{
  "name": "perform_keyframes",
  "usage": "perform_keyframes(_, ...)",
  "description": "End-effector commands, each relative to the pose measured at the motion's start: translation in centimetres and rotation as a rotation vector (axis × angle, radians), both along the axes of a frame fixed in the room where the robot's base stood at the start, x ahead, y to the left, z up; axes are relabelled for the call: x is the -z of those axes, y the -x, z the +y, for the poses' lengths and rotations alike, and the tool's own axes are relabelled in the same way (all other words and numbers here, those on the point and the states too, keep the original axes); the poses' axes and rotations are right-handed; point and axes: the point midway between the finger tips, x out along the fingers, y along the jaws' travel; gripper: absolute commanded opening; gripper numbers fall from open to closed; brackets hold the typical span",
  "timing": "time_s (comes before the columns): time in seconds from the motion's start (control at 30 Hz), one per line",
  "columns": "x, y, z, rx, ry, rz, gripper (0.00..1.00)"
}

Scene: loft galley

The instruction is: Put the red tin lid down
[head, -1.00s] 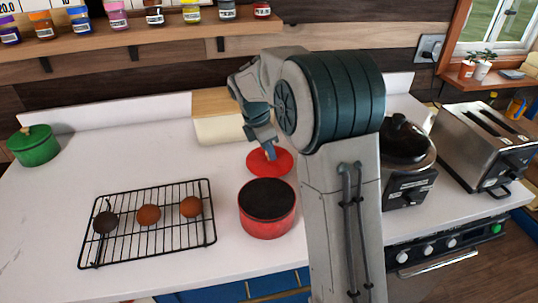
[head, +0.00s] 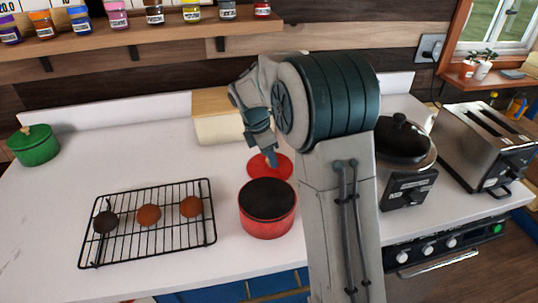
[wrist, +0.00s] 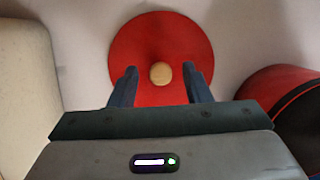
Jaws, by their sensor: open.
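The red tin lid (head: 284,167) is a round disc with a pale wooden knob (wrist: 160,73). It appears to lie flat on the white counter, just behind the open red tin (head: 267,225). In the wrist view the lid (wrist: 160,35) fills the upper middle. My gripper (wrist: 160,78) is open, with one finger on each side of the knob and a gap visible at both sides. In the head view my gripper (head: 272,160) is over the lid and hides part of it, including most of the knob.
A black wire rack (head: 150,240) with several round items stands left of the tin. A green lidded pot (head: 34,147) is at the far left. A black-lidded cooker (head: 403,145) and a toaster (head: 485,145) stand right. The counter between rack and back wall is clear.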

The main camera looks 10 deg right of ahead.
Motion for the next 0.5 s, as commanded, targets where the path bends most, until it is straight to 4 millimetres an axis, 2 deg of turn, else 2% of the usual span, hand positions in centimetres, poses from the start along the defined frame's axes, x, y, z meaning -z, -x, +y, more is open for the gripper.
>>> perform_keyframes(0.5, -9.6, 0.3, 2.7, -0.001, -0.001, -0.003, 0.44)
